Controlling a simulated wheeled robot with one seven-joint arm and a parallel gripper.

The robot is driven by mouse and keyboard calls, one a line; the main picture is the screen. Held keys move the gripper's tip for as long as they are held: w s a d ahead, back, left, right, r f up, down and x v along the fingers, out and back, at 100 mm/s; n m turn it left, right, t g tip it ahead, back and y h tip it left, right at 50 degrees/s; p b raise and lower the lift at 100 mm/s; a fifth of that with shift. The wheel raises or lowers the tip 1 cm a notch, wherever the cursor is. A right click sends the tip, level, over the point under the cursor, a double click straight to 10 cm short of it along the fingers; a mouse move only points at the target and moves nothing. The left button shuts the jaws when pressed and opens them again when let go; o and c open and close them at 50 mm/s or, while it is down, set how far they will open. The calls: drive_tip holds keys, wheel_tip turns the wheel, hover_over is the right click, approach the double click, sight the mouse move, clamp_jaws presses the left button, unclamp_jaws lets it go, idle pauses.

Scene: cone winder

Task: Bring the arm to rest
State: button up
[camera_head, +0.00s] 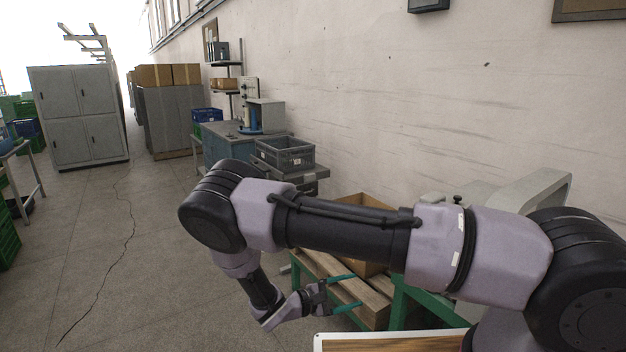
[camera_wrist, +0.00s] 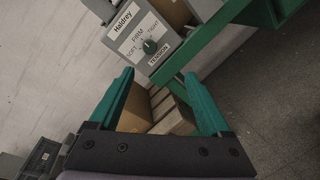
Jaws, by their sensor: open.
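My gripper (camera_head: 343,292) is at the lower middle of the head view, at the end of my bent arm. Its two teal fingers are spread apart with nothing between them, and they point right toward a green-framed bench. In the wrist view the open fingers (camera_wrist: 158,100) reach forward from the black palm. Beyond them is a grey control panel (camera_wrist: 143,45) with a tension dial marked soft, firm and tight. The fingers appear apart from the panel. My forearm hides part of the bench in the head view.
A wooden pallet (camera_head: 335,283) and cardboard box (camera_head: 362,200) sit close beside my gripper. A grey crate (camera_head: 284,153) stands farther back by the wall. Grey cabinets (camera_head: 78,115) stand at the far left. The floor (camera_head: 120,250) left of my arm is clear.

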drive_tip(key=s+d+r+m+g+y, duration=0.1)
drive_tip(key=d+r+m+g+y, duration=0.25)
drive_tip(key=r, duration=0.65)
drive_tip(key=d+r+m+g+y, duration=0.2)
drive_tip(key=r+m+y, duration=0.25)
drive_tip(key=r, duration=0.65)
drive_tip(key=s+d+r+m+g+y, duration=0.1)
drive_tip(key=d+r+m+g+y, duration=0.2)
drive_tip(key=r, duration=0.7)
drive_tip(key=s+d+r+m+t+y, duration=0.3)
drive_tip(key=s+r, duration=0.3)
drive_tip(key=r, duration=0.3)
drive_tip(key=s+d+r+m+t+y, duration=0.3)
drive_tip(key=s+r+t, duration=0.2)
drive_tip(key=r, duration=0.5)
drive_tip(key=shift+s+r, duration=0.15)
drive_tip(key=shift+s, duration=0.8)
drive_tip(key=shift+t, duration=0.25)
